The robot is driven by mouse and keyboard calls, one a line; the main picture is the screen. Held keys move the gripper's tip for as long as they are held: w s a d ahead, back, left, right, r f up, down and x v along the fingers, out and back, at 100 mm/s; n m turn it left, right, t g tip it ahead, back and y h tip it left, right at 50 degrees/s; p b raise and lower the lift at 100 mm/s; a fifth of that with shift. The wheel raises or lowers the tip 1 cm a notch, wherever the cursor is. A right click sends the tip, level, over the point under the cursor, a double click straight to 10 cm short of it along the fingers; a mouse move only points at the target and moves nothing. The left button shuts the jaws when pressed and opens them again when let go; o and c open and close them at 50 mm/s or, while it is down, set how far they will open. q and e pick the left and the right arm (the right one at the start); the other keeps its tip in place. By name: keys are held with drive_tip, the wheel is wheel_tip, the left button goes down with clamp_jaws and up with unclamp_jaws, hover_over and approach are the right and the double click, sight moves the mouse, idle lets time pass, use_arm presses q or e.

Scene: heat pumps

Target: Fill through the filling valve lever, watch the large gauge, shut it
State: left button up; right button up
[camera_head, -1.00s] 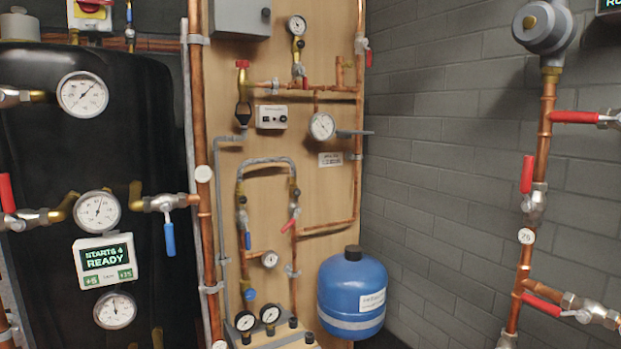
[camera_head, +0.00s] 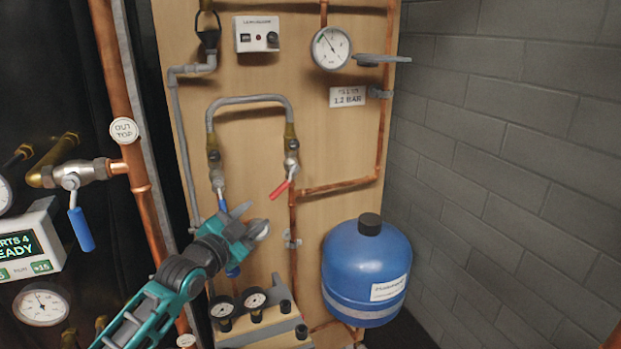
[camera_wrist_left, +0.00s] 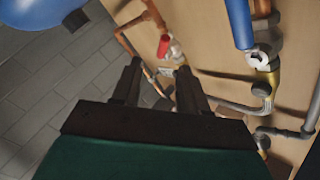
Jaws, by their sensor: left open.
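The large gauge (camera_head: 330,48), white with a dark needle, is on the wooden panel, above a 1.2 BAR label (camera_head: 348,96). Below and left of it, a grey hose loop (camera_head: 250,100) joins two valves. The left valve has a blue lever (camera_head: 222,203), partly behind my gripper; the right one has a red lever (camera_head: 280,189), tilted down-left. I cannot tell which is the filling valve lever. My left gripper (camera_head: 246,224) is open and empty, below both levers. The wrist view shows its spread fingers (camera_wrist_left: 158,86), the red lever (camera_wrist_left: 164,46) beyond them and the blue lever (camera_wrist_left: 240,24) to the right.
Two small black-rimmed gauges (camera_head: 239,303) sit below my gripper. Copper pipes (camera_head: 340,187) run close by.

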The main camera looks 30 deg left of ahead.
sight(276, 194)
use_arm(q)
drive_tip(key=w, duration=0.8)
drive_tip(key=w+b, duration=0.1)
drive_tip(key=w, duration=0.4)
drive_tip(key=shift+w+a+r, duration=0.1)
drive_tip(key=shift+a+r, duration=0.15)
drive_tip(key=shift+r, duration=0.1)
clamp_jaws()
